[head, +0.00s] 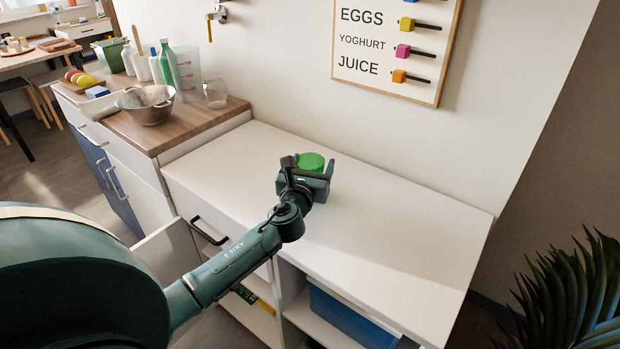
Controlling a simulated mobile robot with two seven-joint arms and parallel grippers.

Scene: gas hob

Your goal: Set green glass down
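The green glass (311,162) is at the back middle of the white counter (400,215), near the wall. My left gripper (309,168) reaches to it from the front, with one finger on each side, and looks shut on it. The gripper's body hides the lower part of the glass, so I cannot tell whether its base touches the counter. The visible top of the glass looks roughly level. My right gripper is not in view.
The white counter is bare around the glass, with most free room to the right. A plant (575,295) is at lower right.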

